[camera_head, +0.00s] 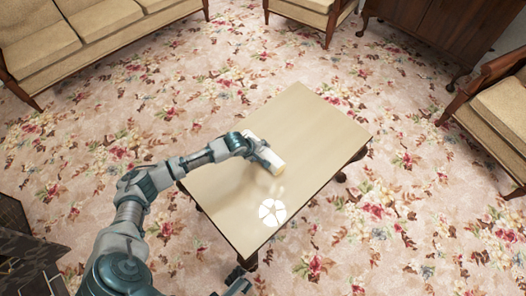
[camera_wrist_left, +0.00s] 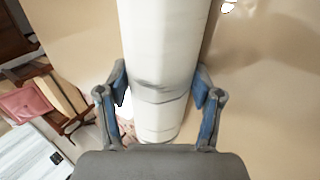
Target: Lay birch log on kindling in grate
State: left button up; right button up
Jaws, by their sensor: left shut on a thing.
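The birch log (camera_head: 264,149) is a pale white cylinder over the light tabletop. My left gripper (camera_head: 262,155) is shut on it, with the arm coming in from the left. In the left wrist view the log (camera_wrist_left: 163,45) runs up between the two blue-padded fingers of my left gripper (camera_wrist_left: 162,92), one finger against each side. A dark crack crosses its bark. I cannot tell whether the log touches the table or hangs just above it. The kindling and grate cannot be made out.
The low wooden table (camera_head: 320,125) has free room around the log. A round white patch (camera_head: 271,212) shows on its near part. A dark brick-like structure (camera_head: 22,250) stands at the lower left. A sofa (camera_head: 95,35) and armchair (camera_head: 500,108) border the open floral carpet (camera_head: 90,140).

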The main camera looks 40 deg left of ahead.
pick_arm(q)
jog(key=shift+d+r, duration=0.1)
jog(key=shift+d, duration=0.05)
jog(key=o, duration=1.6)
jog(key=shift+s+a+f, duration=0.1)
jog(key=shift+a+f, duration=0.1)
jog(key=shift+a, duration=0.05)
jog(key=shift+o, duration=0.2)
